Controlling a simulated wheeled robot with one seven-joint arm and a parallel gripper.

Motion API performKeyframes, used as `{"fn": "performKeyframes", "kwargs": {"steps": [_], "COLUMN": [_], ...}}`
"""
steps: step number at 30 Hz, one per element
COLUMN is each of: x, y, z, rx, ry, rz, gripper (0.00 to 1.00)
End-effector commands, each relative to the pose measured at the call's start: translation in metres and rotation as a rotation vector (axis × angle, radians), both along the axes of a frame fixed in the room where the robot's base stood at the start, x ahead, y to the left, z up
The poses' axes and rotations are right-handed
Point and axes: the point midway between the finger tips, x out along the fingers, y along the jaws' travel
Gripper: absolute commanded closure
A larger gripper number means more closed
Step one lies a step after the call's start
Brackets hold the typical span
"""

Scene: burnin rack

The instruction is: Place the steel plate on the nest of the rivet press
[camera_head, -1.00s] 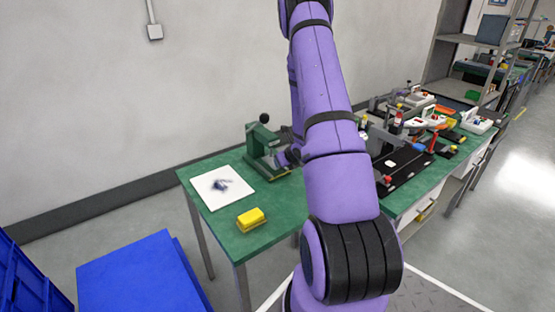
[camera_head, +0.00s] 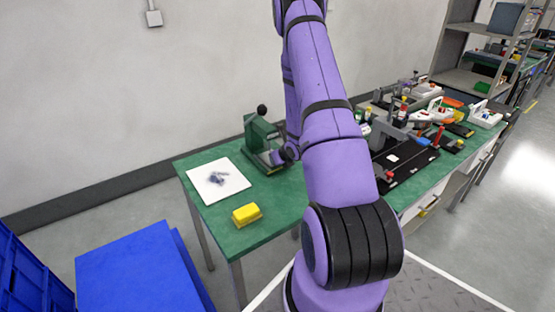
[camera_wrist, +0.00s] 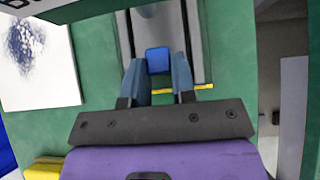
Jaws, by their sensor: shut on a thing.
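The green rivet press (camera_head: 256,138), with a black ball knob, stands on the green bench near the wall. My gripper (camera_head: 284,158) is at its right front side, partly hidden by my arm. In the wrist view my gripper (camera_wrist: 159,62) is shut on a small blue square-faced piece between its fingertips, which I take as the steel plate (camera_wrist: 158,60). The piece is over the press's grey base (camera_wrist: 200,40), which has a yellow strip along its front edge. I cannot make out the nest, or whether the piece touches the base.
A white sheet with a dark smudge (camera_head: 232,183) lies left of the press. A yellow block (camera_head: 246,214) sits near the front edge. A black board with fixtures (camera_head: 400,172) is to the right. A blue box (camera_head: 135,270) stands below left.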

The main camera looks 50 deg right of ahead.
Motion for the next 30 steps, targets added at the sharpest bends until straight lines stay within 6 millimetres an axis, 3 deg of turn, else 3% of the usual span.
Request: {"fn": "performKeyframes", "kwargs": {"steps": [2, 3, 6, 17, 30], "x": [0.000, 0.000, 0.000, -0.001, -0.056], "y": [0.000, 0.000, 0.000, 0.000, 0.013], "z": [-0.002, -0.002, -0.002, 0.003, 0.060], "rx": [0.000, 0.000, 0.000, 0.000, -0.002], "ry": [0.000, 0.000, 0.000, 0.000, -0.002], "rz": [0.000, 0.000, 0.000, 0.000, -0.001], "gripper": [1.00, 0.71, 0.50, 0.50, 0.50]}}
